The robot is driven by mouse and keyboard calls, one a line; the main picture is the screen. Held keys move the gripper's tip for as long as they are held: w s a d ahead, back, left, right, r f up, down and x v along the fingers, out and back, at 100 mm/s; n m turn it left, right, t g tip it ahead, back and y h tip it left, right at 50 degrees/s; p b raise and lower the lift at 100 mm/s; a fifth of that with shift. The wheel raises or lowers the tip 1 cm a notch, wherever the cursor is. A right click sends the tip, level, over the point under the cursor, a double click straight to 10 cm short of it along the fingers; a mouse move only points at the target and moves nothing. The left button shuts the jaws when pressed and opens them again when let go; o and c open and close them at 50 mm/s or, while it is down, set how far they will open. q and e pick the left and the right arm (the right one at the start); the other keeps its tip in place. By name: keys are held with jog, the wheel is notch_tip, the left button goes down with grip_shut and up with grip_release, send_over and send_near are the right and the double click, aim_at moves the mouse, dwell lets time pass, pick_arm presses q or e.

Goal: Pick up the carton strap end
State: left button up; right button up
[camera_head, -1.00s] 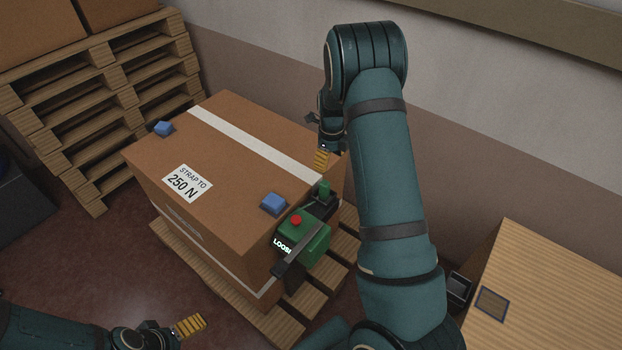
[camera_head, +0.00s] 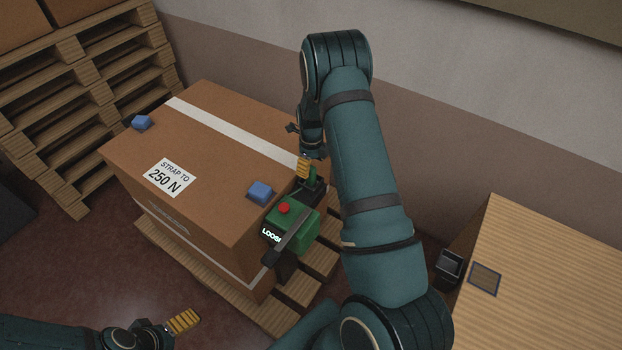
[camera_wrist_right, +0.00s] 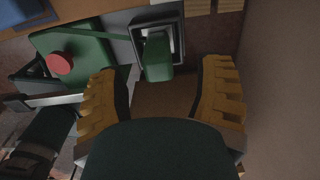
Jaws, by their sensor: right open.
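The carton strap end, which I take to be the green tab (camera_head: 312,174), stands in a dark holder at the carton's right corner. In the right wrist view the green tab (camera_wrist_right: 157,58) lies ahead of and between the open yellow fingers of my right gripper (camera_wrist_right: 160,82), with space on both sides. In the head view my right gripper (camera_head: 303,168) is just above and beside the tab. The brown carton (camera_head: 205,185) has a white band across its top. My left gripper (camera_head: 184,320) is low at the front left, away from the carton; its opening is unclear.
A green tensioner (camera_head: 294,232) with a red button, a lever and a partly hidden "LOOS" display sits beside the holder. Blue blocks (camera_head: 260,191) sit on the carton's edges. The carton stands on a pallet (camera_head: 206,272). A wooden-topped surface (camera_head: 540,270) is at right.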

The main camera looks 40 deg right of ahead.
aim_at(311, 177)
notch_tip(311, 177, down, 4)
jog(key=shift+a+r, duration=0.1)
grip_shut()
